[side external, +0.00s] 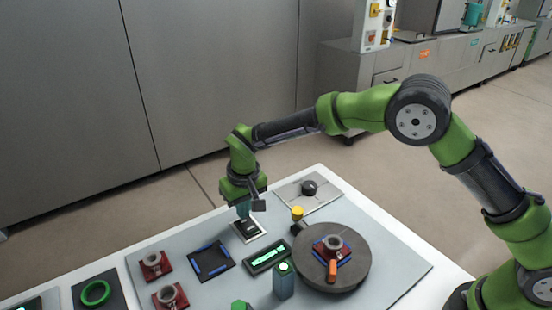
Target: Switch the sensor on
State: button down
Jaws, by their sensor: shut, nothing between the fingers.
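My gripper (244,213) is shut and empty, pointing down. Its fingertips are at or just above a small black panel with a pale frame (260,233), which looks like a switch; I cannot tell whether they touch. The fingers hide part of this panel. I cannot tell for certain which object is the sensor. A dark box with a lit green display (267,258) lies in front of the panel. A grey-blue post with a glowing green top (284,283) stands nearer the camera.
A dark round turntable (352,276) carries a red-and-blue fixture with a grey part. A yellow-capped piece (297,212) and a black knob (309,188) on a plate stand behind it. A blue-cornered black tray (211,261) and red-based grey parts (155,264) lie left.

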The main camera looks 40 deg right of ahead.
aim_at(254, 225)
jog(key=shift+r, duration=2.75)
jog(key=shift+f, duration=0.15)
jog(key=s, duration=0.1)
jog(key=s+d, duration=0.1)
jog(key=shift+s+d+f+g, duration=0.1)
jog(key=shift+s+f+g, duration=0.15)
jog(key=shift+s+g, duration=0.05)
jog(key=s+d+r+m+t+y, duration=0.1)
jog(key=s+d+r+m+t, duration=0.1)
jog(key=s+d+r, duration=0.6)
jog(key=s+d+r+m+t+y, duration=0.1)
jog(key=s+d+r+t, duration=0.3)
jog(key=s+d+r, duration=0.4)
jog(key=s+d+m, duration=0.1)
jog(key=s+d, duration=0.2)
jog(key=s, duration=0.4)
jog(key=shift+s, duration=0.35)
